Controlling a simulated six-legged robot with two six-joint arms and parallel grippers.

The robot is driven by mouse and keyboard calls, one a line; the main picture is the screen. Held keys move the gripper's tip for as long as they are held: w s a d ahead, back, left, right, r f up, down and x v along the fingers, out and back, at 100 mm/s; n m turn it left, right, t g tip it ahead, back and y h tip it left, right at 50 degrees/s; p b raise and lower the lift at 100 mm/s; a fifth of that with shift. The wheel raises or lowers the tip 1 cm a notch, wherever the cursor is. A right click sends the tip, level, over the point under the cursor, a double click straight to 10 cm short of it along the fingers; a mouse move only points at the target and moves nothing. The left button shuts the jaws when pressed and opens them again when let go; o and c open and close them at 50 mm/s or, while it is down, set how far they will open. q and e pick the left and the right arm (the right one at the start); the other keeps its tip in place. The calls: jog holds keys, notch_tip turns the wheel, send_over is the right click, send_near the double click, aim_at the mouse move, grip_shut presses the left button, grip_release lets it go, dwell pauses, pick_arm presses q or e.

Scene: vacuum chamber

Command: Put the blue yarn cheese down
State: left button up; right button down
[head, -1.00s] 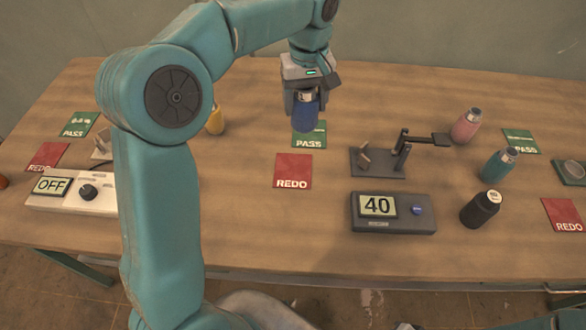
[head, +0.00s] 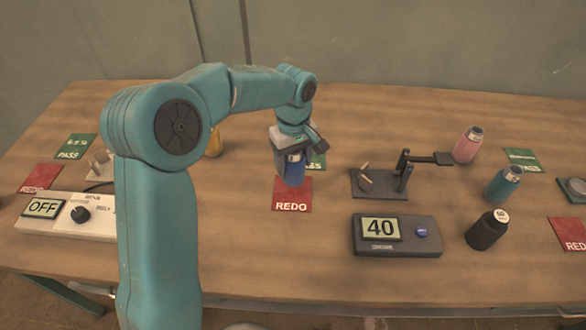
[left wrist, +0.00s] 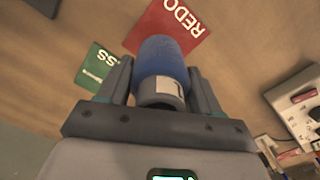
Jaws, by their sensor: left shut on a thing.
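I see no yarn cheese; the blue thing is a bottle (head: 294,173) with a pale metal neck. My left gripper (head: 291,158) is shut on it near the neck and holds it upright. It stands over the far part of the red REDO card (head: 292,200) in the middle; I cannot tell whether it touches. In the left wrist view the blue bottle (left wrist: 160,60) sits between both fingers, with the REDO card (left wrist: 190,28) behind it. My right gripper is out of view.
A dark box reading 40 (head: 397,237) and a clamp stand (head: 385,182) are to the right. Pink (head: 468,145), teal (head: 503,184) and black (head: 487,230) bottles stand beyond. A white box reading OFF (head: 62,215) is at left. The wood behind the bottle is clear.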

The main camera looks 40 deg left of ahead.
pick_arm(q)
jog(key=shift+f, duration=1.6)
jog(key=shift+s, duration=0.1)
jog(key=shift+f, duration=0.2)
jog(key=o, duration=1.2)
notch_tip(320, 180, up, 12)
jog(key=shift+r+p, duration=0.25)
jog(key=shift+p, duration=0.1)
